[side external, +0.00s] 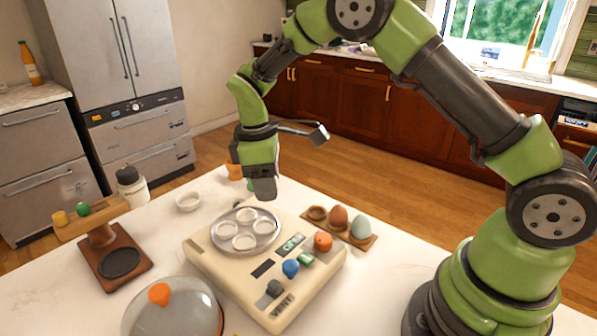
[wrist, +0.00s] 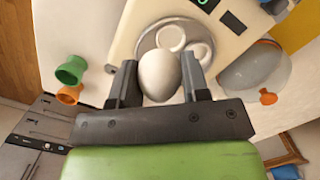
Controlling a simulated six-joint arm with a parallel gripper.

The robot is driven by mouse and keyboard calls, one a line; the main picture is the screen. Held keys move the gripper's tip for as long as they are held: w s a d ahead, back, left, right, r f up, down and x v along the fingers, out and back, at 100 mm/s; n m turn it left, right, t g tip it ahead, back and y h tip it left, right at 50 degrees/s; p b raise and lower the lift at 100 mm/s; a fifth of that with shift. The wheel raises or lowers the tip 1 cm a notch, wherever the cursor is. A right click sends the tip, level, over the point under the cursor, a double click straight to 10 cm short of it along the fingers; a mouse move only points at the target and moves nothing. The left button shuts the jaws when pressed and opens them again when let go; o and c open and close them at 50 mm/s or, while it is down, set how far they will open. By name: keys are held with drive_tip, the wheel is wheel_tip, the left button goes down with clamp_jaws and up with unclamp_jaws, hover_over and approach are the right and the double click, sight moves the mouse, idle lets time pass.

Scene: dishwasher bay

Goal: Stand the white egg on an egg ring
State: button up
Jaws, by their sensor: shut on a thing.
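My gripper (side external: 264,188) points down above the far edge of the round metal plate (side external: 218,236) on the cream egg cooker (side external: 215,265). In the wrist view, my gripper (wrist: 157,78) is shut on the white egg (wrist: 159,74), with a finger on each side. The egg is hidden by the gripper in the side view. Several white egg rings (side external: 244,242) sit on the plate and look empty. In the wrist view, a ring (wrist: 171,38) shows just beyond the egg; I cannot tell the gap between them.
A wooden holder (side external: 366,242) carries a brown egg (side external: 338,217) and a pale green egg (side external: 360,229). The cooker has coloured knobs (side external: 290,268) in front.

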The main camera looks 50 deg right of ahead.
drive_tip(key=shift+a+f, duration=0.1)
drive_tip(key=shift+a, duration=0.8)
hover_over(267, 230)
drive_tip(key=shift+w+a+f, duration=0.1)
drive_tip(key=shift+f, duration=1.15)
drive_tip(key=shift+w+a+f, duration=0.1)
drive_tip(key=shift+f, duration=1.15)
drive_tip(key=shift+f, duration=0.8)
drive_tip(key=o, duration=1.1)
drive_tip(key=shift+c, duration=0.2)
drive_tip(key=shift+r, duration=4)
drive_tip(key=shift+r, duration=0.1)
